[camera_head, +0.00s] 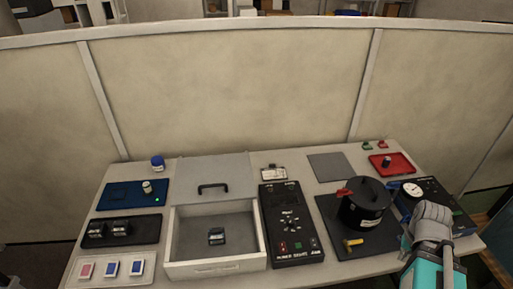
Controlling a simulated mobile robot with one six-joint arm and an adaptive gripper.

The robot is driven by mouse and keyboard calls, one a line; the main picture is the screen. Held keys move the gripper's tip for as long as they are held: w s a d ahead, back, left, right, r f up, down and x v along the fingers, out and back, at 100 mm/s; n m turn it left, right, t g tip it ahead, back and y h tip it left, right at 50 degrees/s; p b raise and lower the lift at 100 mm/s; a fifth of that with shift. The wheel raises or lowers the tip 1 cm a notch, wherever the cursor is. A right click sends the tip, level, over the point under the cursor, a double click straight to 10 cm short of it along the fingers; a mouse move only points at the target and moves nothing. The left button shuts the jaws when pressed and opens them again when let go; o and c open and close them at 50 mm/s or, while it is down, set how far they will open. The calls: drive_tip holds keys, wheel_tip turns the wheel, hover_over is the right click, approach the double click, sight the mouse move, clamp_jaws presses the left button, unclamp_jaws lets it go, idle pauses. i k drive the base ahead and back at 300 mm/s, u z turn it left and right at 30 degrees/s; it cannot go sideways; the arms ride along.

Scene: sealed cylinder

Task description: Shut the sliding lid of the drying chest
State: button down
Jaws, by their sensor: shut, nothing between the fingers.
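The drying chest (172,244) is a white open-topped box at the front left-centre of the table. Its grey lid (226,168) is slid to the back, and the opening in front of it shows. A black handle (213,187) stands on the lid near its front edge. A small dark labelled block (216,236) lies on the chest's grey floor. A teal and grey part of my arm is at the lower right, far from the chest. No gripper fingers can be made out.
Left of the chest are a blue tray (112,196), a black tray (146,231) and a card tray (84,284). A black control panel (288,256) is close on its right. Farther right stand a black pot (362,207) and a gauge (413,189). A partition (230,80) rises behind.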

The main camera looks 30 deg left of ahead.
sight(226, 177)
drive_tip(key=z, duration=1.3)
drive_tip(key=k, duration=0.9)
drive_tip(key=u, duration=1.9)
